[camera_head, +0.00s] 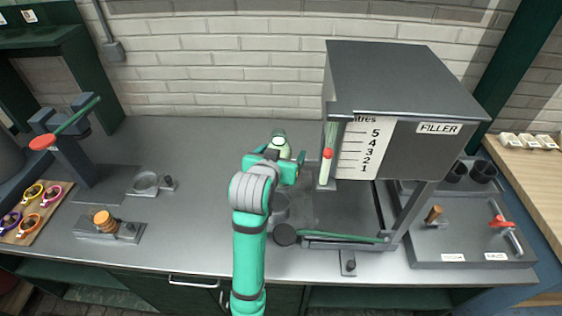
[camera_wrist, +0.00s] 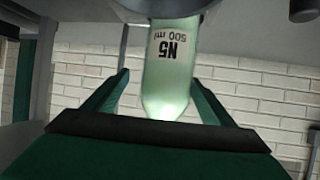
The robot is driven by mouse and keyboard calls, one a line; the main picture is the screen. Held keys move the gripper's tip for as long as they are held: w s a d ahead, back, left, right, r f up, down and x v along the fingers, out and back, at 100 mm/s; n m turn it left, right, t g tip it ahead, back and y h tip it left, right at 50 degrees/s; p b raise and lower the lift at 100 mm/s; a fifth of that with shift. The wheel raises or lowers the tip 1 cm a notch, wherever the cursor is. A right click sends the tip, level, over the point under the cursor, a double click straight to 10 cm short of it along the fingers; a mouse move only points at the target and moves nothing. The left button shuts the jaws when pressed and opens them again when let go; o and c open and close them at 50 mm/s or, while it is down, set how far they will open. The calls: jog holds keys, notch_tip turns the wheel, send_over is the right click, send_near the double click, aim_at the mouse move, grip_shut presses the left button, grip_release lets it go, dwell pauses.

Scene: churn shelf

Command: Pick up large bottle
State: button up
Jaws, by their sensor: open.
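A pale green bottle (camera_head: 281,149) stands on the counter just beyond my gripper, left of the filler. In the wrist view the bottle (camera_wrist: 168,75) shows upside down, with the label "N5 500 ml" and its narrowing end towards my palm. My gripper (camera_head: 289,160) is open. In the wrist view its two green fingers (camera_wrist: 163,85) lie apart, one on each side of the bottle, with visible gaps. I cannot tell how deep the bottle sits between them. Its lower part is partly hidden by my gripper in the head view.
The grey filler (camera_head: 355,85) with a litre scale stands close right of my gripper. The counter (camera_head: 200,150) left of the bottle is clear.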

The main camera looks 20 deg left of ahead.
jog(key=w, duration=0.1)
jog(key=w+a+f, duration=0.1)
jog(key=shift+w+a+f, duration=0.15)
jog(key=shift+w+f, duration=0.1)
jog(key=shift+w, duration=0.15)
jog(key=shift+c, duration=1.3)
jog(key=shift+w, duration=0.1)
jog(key=c, duration=1.5)
jog(key=shift+r, duration=0.1)
jog(key=shift+c, duration=0.5)
